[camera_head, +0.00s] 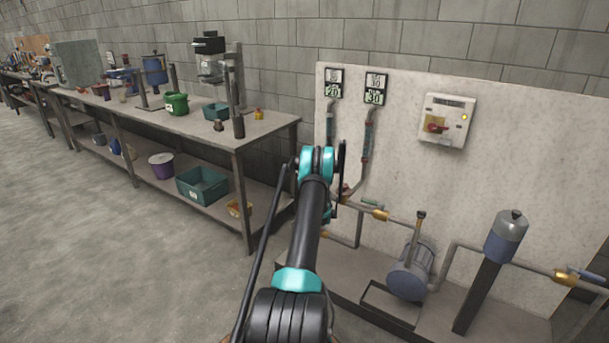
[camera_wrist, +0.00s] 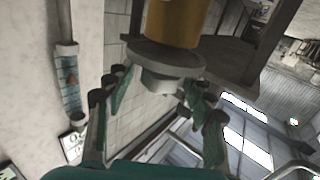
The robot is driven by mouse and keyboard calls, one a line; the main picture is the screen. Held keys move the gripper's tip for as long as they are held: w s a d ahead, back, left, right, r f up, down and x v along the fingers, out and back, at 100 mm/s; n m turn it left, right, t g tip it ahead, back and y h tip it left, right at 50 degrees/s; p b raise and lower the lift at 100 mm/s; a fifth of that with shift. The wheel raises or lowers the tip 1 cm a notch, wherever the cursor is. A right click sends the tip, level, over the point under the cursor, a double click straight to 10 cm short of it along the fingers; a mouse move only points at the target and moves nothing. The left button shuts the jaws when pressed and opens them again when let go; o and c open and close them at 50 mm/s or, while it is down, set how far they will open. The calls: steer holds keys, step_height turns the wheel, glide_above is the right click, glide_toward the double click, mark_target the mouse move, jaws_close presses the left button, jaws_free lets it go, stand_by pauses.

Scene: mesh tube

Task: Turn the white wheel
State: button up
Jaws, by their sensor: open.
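In the wrist view a pale grey-white round wheel (camera_wrist: 165,60) with a blocky hub sits at the end of a yellow-orange cylinder (camera_wrist: 174,20). My gripper (camera_wrist: 155,84) is open. Its green-padded fingers stand apart on the left and right of the hub, and I see no clear contact. In the head view the wheel and most of my gripper are hidden behind the teal and black end of my arm, in front of the panel with pipes.
A pale panel (camera_head: 510,130) carries pipes, gauges and a switch box (camera_head: 449,120). A blue pump (camera_head: 408,275) and a blue-grey cylinder (camera_head: 506,236) stand on the base below. A workbench (camera_head: 262,128) with tools is at left. The left floor is clear.

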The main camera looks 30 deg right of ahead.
steer(key=v, duration=1.1)
steer(key=shift+w, duration=0.1)
steer(key=w+a+r+m+g+h, duration=0.15)
steer(key=a+r, duration=0.25)
steer(key=r, duration=0.5)
steer(key=w+a+r+m+t+h, duration=0.1)
steer(key=a+r+h, duration=0.2)
steer(key=r, duration=0.6)
steer(key=s+a+r+m+g, duration=0.2)
steer(key=s+a+r+g, duration=0.3)
steer(key=a, duration=0.6)
steer(key=s+a+f+n+g+y, duration=0.2)
steer(key=s+a+f+y, duration=0.1)
steer(key=s+a, duration=0.9)
steer(key=s+a+f+n+g+y, duration=0.3)
steer(key=s+a+f, duration=0.1)
steer(key=s+a, duration=0.8)
steer(key=s+a+f+n+g+y, duration=0.2)
steer(key=s+a+f+y, duration=0.1)
steer(key=s+a, duration=0.8)
steer(key=s+f, duration=0.1)
steer(key=s, duration=0.1)
steer(key=shift+s+a+g, duration=0.35)
steer(key=shift+a, duration=0.05)
